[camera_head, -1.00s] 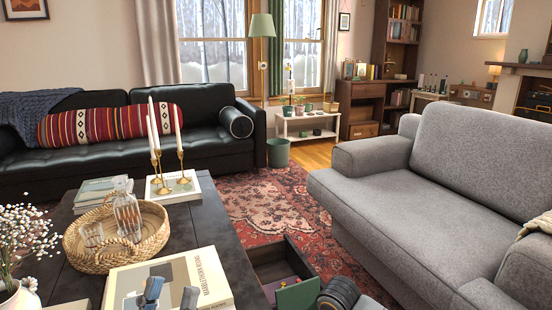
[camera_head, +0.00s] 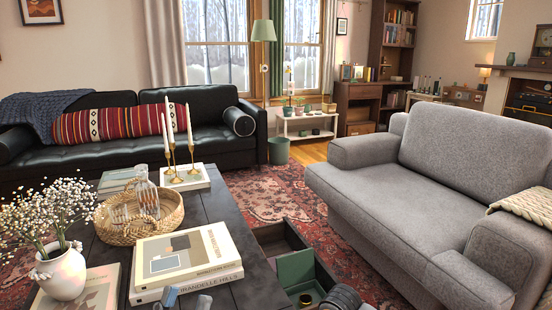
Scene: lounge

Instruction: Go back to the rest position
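My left gripper (camera_head: 184,300) shows only its two grey fingertips at the bottom edge, just in front of the stacked books (camera_head: 190,262) on the dark coffee table (camera_head: 262,285). The fingertips are apart, with nothing visible between them. The rest of that gripper is below the picture. A dark ridged part of my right arm shows at the bottom, right of the open drawer (camera_head: 290,236). My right gripper itself is out of the picture.
The coffee table bears a white flower vase (camera_head: 62,273), a wicker tray (camera_head: 128,233) with a glass carafe, and candlesticks (camera_head: 172,160). The open drawer holds green items. A grey sofa (camera_head: 400,220) stands right, a black sofa (camera_head: 90,157) behind. Patterned rug lies between.

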